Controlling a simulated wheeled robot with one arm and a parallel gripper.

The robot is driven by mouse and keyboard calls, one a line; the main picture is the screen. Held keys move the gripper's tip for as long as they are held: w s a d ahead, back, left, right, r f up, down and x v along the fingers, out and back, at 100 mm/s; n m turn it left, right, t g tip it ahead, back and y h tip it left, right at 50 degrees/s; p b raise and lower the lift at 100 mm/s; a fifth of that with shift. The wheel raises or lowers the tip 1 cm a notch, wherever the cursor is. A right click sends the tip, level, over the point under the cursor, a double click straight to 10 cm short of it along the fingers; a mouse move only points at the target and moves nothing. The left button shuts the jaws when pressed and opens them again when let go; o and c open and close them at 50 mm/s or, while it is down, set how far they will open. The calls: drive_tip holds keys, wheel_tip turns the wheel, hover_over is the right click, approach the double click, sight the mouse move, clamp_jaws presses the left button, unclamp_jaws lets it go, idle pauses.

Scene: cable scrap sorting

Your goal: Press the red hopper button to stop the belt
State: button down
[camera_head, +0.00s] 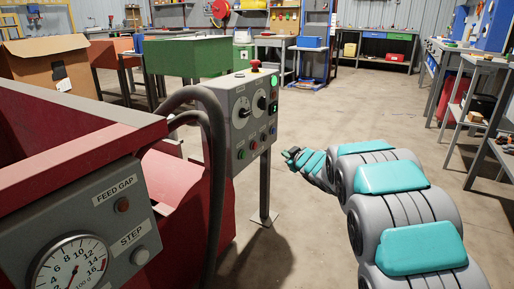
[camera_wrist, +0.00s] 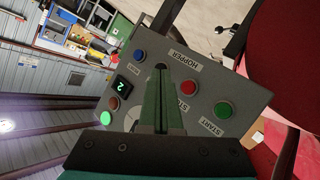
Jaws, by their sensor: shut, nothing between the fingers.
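The grey control panel (camera_head: 238,125) stands on a post left of my gripper. In the wrist view the panel (camera_wrist: 215,78) appears turned, with labels HOPPER, STOP and START. A red button (camera_wrist: 189,88) sits by the STOP label, and a green button (camera_wrist: 222,109) by START. The red button also shows small low on the panel in the head view (camera_head: 251,143). My gripper (camera_head: 288,153) is shut and empty, just right of the panel and seemingly apart from it. In the wrist view its fingertips (camera_wrist: 161,68) overlap the panel beside the red button; the exact gap is unclear.
A red mushroom button (camera_head: 255,66) tops the panel. A blue button (camera_wrist: 138,56), a display showing 2 (camera_wrist: 122,86) and a lit green lamp (camera_wrist: 105,117) are also on it. Thick hoses (camera_head: 211,130) and a red machine (camera_head: 60,115) stand left. Floor beyond is open.

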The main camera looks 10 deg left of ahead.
sight(254, 146)
drive_tip(key=shift+a, duration=0.15)
drive_tip(key=w+a, duration=0.3)
drive_tip(key=a, duration=0.5)
drive_tip(key=shift+b, duration=0.3)
drive_tip(key=shift+a, duration=0.1)
idle(1.7)
drive_tip(key=shift+w+a, duration=0.15)
drive_tip(key=shift+a, duration=0.15)
